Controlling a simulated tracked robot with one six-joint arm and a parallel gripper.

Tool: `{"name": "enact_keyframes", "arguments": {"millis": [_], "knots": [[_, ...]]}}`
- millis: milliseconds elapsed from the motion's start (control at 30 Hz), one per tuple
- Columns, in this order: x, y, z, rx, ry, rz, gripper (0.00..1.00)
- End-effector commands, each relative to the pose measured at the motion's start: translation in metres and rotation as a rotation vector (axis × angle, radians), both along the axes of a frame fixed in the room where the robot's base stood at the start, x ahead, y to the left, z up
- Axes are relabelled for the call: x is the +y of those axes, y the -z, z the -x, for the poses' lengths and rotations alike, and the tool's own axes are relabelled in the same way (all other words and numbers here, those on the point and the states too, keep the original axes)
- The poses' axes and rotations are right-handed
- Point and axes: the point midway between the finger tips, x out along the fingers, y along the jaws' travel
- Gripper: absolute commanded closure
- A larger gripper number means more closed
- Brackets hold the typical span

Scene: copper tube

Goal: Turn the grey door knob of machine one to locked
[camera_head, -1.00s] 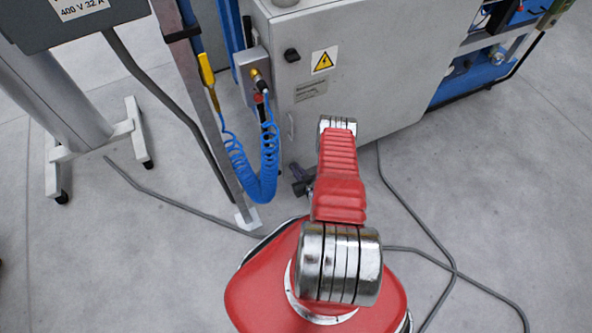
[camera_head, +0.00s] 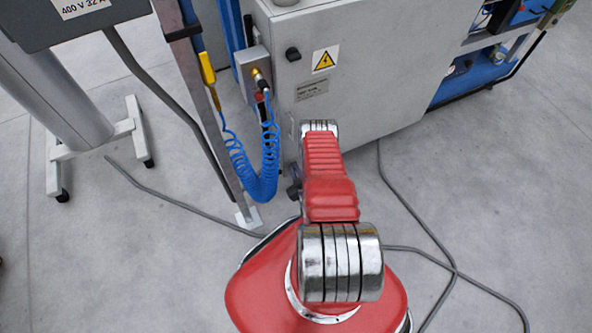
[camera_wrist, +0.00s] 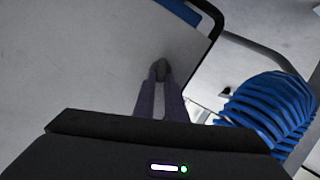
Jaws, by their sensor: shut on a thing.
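Machine one's grey door panel (camera_head: 375,75) stands in front of me in the head view, and its plain grey face fills the left of the wrist view (camera_wrist: 90,60). In the wrist view my gripper (camera_wrist: 161,80) reaches up to this panel, with its two fingers close together. They are shut on a small dark grey knob (camera_wrist: 161,68) at their tips. The fingers hide much of the knob, so its exact angle cannot be told. In the head view my arm covers most of that spot.
A black knob (camera_head: 292,54) and a yellow warning label (camera_head: 325,60) are higher on the cabinet. A coiled blue hose (camera_head: 262,170) hangs just left of my arm, and shows close by at right in the wrist view (camera_wrist: 268,108). Grey cables lie on the floor.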

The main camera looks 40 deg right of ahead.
Motion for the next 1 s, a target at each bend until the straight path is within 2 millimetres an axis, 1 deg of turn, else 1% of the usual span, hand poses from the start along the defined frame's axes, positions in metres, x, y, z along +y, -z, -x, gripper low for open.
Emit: {"name": "enact_keyframes", "arguments": {"millis": [33,500,700,1000], "knots": [[0.0036,-0.0018,-0.0082,0.005,-0.017,0.047,1.00],[0.0115,0.0051,-0.0103,0.119,-0.016,0.443,1.00],[0.0124,0.0068,-0.0111,0.148,-0.015,0.545,1.00],[0.0120,0.0071,-0.0118,0.164,-0.013,0.600,1.00]]}}
